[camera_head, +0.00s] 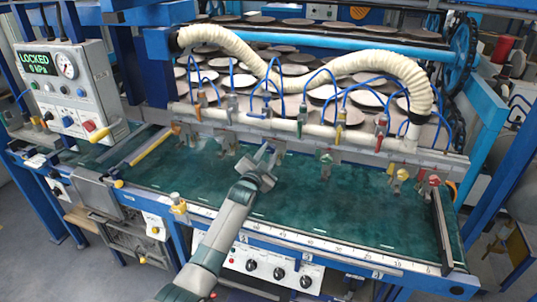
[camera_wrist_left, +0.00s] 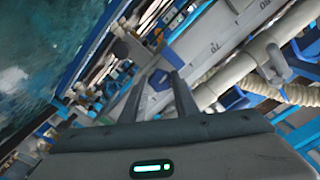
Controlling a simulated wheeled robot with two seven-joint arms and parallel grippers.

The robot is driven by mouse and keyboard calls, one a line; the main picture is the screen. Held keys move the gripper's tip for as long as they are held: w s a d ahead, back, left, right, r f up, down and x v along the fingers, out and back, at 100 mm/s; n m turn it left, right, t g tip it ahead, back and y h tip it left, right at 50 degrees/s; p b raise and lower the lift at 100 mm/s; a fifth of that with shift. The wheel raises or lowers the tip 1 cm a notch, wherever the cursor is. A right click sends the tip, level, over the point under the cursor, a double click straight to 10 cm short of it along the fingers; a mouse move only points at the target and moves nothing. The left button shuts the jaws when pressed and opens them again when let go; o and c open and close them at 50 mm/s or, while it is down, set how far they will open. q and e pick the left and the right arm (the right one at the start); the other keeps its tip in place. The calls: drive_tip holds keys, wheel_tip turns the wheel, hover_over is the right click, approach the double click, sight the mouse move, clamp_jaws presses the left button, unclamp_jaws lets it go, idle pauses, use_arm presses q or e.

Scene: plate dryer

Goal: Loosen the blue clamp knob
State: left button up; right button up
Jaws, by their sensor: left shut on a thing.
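My left gripper (camera_head: 267,154) reaches over the green bed to a clamp below the cream pipe in the head view. Its jaws are shut on a small blue part, which I take to be the blue clamp knob (camera_wrist_left: 159,80); it shows between the two fingers (camera_wrist_left: 157,84) in the left wrist view. In the head view the gripper mostly hides the knob. My right gripper is not in view.
The cream pipe (camera_head: 317,132) with several coloured valves and blue hoses runs behind the clamps. A control box (camera_head: 70,88) at the left shows "LOCKED". The green bed (camera_head: 300,195) is clear in front. A ruler edge (camera_head: 330,245) runs along the front.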

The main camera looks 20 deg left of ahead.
use_arm(q)
drive_tip(key=n, duration=0.3)
drive_tip(key=shift+f+b, duration=0.1)
drive_tip(key=shift+b, duration=0.2)
drive_tip(key=n, duration=0.3)
drive_tip(key=shift+n, duration=0.4)
drive_tip(key=n+b, duration=0.1)
drive_tip(key=n, duration=0.5)
drive_tip(key=shift+d, duration=0.1)
drive_tip(key=n, duration=0.9)
drive_tip(key=shift+n, duration=0.4)
drive_tip(key=o, duration=1.1)
drive_tip(key=shift+c, duration=0.2)
